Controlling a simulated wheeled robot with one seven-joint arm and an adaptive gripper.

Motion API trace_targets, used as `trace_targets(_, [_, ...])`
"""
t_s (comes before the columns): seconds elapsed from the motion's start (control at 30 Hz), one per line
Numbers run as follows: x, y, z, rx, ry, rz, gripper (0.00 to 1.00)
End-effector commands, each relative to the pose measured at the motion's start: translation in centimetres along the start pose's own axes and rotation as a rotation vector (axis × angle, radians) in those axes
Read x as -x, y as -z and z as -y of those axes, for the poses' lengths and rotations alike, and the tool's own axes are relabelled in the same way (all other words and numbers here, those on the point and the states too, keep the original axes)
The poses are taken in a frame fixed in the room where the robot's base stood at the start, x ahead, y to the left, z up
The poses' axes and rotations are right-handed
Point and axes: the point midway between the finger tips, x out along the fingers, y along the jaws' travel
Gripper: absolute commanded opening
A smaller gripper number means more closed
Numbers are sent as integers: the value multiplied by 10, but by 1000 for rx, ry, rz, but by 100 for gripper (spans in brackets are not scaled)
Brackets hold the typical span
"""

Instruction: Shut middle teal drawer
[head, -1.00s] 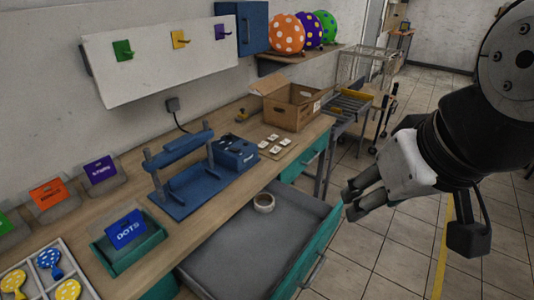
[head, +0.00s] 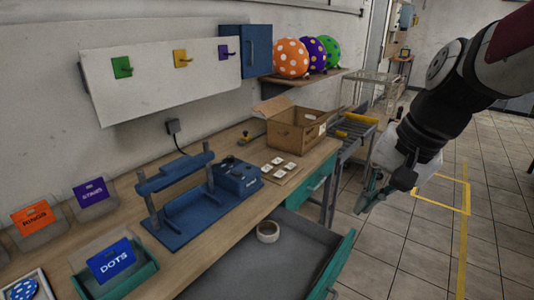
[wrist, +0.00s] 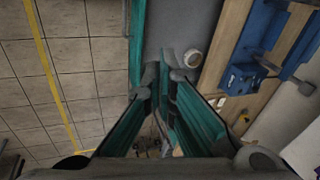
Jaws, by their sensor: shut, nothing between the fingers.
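The middle teal drawer (head: 335,268) is pulled out from under the workbench. Its grey inside holds a roll of tape (head: 268,231). In the wrist view, its teal front (wrist: 137,40) and the tape roll (wrist: 193,58) show beyond my fingers. My gripper (head: 364,206) is to the right of the drawer front in the head view, fingers pointing down, with nothing held. In the wrist view my gripper (wrist: 166,76) overlaps the drawer's image; I cannot tell whether it touches. The drawer's handle is partly cut off at the bottom edge of the head view.
A closed teal drawer (head: 315,188) sits farther along the workbench (head: 225,215). A cardboard box (head: 297,128), a blue press (head: 180,195) and a teal DOTS tray (head: 130,278) stand on top. Tiled floor (head: 410,240) to the right is open.

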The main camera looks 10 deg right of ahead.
Motion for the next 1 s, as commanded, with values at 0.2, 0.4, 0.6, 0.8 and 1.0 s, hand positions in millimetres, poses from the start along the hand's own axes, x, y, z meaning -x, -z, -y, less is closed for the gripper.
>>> trace_targets(0.2, [-73, 79, -17, -368, 57, 108, 0])
trace_targets(0.4, [-140, 146, -50, -703, 121, 191, 0])
trace_targets(0.6, [-212, 205, -103, -1040, 189, 262, 0])
trace_targets(0.8, [-290, 250, -172, -1371, 267, 323, 0])
trace_targets(1.0, [-345, 270, -228, -1606, 330, 364, 0])
